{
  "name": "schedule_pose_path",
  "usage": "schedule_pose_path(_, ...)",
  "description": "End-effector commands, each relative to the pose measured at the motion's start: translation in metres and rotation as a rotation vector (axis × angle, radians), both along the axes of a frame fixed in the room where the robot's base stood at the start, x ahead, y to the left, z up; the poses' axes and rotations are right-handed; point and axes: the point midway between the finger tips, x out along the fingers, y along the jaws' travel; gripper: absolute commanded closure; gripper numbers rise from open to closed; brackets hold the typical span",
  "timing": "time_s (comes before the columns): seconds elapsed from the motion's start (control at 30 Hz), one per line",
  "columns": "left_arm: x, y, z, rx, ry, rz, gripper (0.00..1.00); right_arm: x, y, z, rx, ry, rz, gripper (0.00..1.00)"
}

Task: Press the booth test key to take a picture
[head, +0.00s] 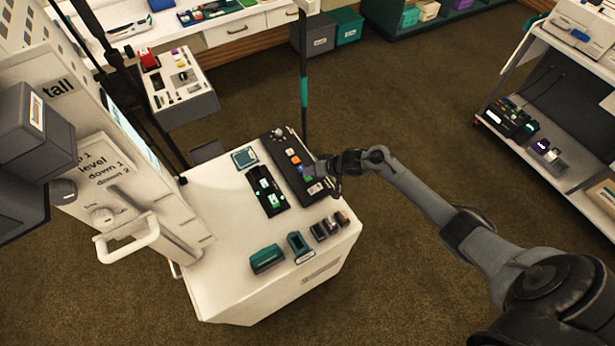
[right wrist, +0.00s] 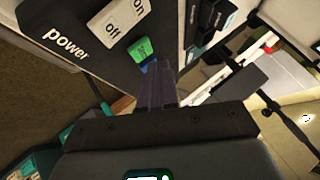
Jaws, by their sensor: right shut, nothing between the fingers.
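A black control panel (head: 279,141) lies along the right edge of a white booth cart top (head: 222,190). It carries a row of small coloured keys, including an orange key (head: 290,152). In the right wrist view a green key (right wrist: 141,47) and a blue key (right wrist: 150,66) show beside a white on/off rocker (right wrist: 119,26) marked "power". I cannot read which key is the test key. My right gripper (head: 316,171) is shut and empty over the panel; its fingertips (right wrist: 157,68) are close to the blue key, partly covering it. Contact cannot be told. My left gripper is not in view.
A black tray with green pieces (head: 266,190), a teal box (head: 267,259) and several small dark items stand on the cart. A thin dark pole (head: 304,70) rises behind the panel. A tall white booth unit (head: 105,170) stands left.

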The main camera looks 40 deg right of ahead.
Motion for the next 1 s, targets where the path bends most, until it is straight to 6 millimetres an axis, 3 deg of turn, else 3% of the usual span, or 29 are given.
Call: schedule_pose_path(1.0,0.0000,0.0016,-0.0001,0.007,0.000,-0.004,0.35,0.0002,0.0000,-0.0073,0.001,0.001,-0.001,1.00)
